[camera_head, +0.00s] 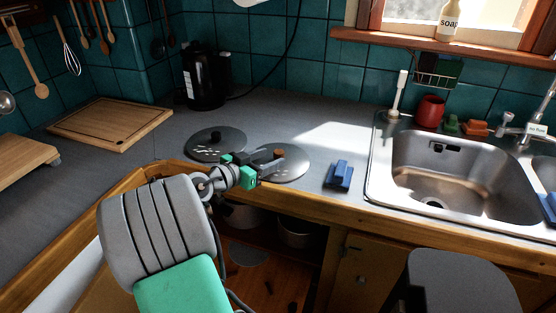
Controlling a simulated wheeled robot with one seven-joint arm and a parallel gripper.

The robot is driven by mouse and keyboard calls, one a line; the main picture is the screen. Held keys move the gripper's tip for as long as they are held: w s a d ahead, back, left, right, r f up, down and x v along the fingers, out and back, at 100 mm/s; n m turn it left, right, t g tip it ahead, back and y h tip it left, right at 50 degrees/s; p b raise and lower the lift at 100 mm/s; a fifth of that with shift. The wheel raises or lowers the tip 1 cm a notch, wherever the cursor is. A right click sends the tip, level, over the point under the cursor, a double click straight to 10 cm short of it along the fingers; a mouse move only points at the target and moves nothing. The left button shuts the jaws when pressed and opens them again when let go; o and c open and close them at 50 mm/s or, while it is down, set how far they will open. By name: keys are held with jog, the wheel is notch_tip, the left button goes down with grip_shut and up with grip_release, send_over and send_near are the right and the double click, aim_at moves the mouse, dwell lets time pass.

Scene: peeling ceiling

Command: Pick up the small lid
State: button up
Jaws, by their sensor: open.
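Two round grey lids lie flat on the counter, both with light marks on top. The right lid (293,166) has a brown knob and lies near the counter's front edge. The left lid (207,145) is darker and lies further back. They look close in size, so I cannot tell for sure which is the small one. My gripper (271,160) is open, reaching in from the left over the right lid, with its fingers close to the knob. It covers part of that lid's left side. Whether the fingers touch the knob is unclear.
A blue sponge-like object (339,175) lies right of the right lid, before the sink (376,170). A black kettle (205,78) stands behind the left lid. A cutting board (101,122) lies at left. The counter between kettle and sink is mostly clear.

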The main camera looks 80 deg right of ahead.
aim_at(279, 157)
jog(key=shift+x, duration=1.2)
jog(key=shift+c, duration=0.4)
grip_shut()
